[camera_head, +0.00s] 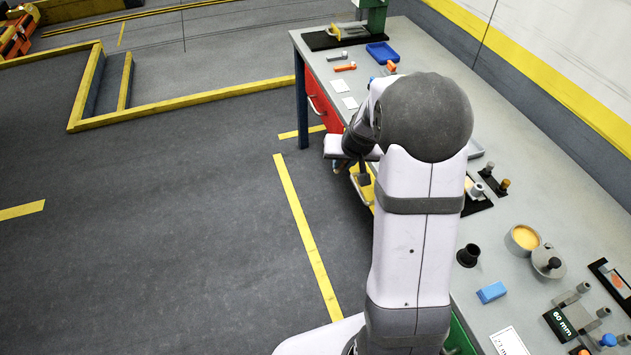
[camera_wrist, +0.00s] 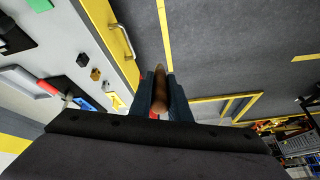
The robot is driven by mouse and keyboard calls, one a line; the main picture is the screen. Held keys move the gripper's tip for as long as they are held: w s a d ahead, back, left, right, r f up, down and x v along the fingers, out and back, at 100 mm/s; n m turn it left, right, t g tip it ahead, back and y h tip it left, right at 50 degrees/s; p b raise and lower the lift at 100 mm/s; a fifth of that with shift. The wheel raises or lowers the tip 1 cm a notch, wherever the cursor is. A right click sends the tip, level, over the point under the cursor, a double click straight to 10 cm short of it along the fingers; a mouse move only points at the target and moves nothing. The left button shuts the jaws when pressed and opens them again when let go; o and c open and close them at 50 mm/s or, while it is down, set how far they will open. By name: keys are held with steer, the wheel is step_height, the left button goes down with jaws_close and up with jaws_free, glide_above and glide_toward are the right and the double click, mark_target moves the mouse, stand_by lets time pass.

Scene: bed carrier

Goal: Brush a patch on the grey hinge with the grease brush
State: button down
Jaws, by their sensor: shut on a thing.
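The brown wooden handle of the grease brush (camera_wrist: 159,92) stands between the dark fingers of my gripper (camera_wrist: 160,80) in the wrist view. My gripper is shut on it. The bristles are not clearly visible. In the head view my gripper is at the front edge of the workbench (camera_head: 425,50), beside the red drawer front, and is mostly hidden by my arm. An open pot (camera_head: 512,246) of yellow-orange grease stands on the bench to the right of my arm. I cannot pick out the grey hinge for certain in either view.
A blue tray (camera_head: 382,54) lies at the far end. A yellow front with a handle (camera_wrist: 124,42) is near my gripper.

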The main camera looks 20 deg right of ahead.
steer(key=d+m+h+p, duration=0.2)
steer(key=d+m, duration=0.3)
steer(key=d, duration=1.5)
steer(key=s+d+m+g+h, duration=0.1)
steer(key=s+d+m, duration=0.2)
steer(key=d, duration=0.6)
steer(key=s+d+f+m+g+h+p, duration=0.1)
steer(key=s+d, duration=0.3)
steer(key=d, duration=0.5)
steer(key=shift+s+d+m+g, duration=0.15)
steer(key=shift+d+m+g, duration=0.25)
steer(key=shift+m, duration=0.5)
steer(key=shift+a+f, duration=0.1)
steer(key=shift+f, duration=0.05)
steer(key=shift+f+b, duration=2.25)
steer(key=shift+f, duration=0.5)
steer(key=shift+f+b, duration=0.4)
steer(key=shift+b, duration=0.15)
steer(key=shift+b, duration=0.7)
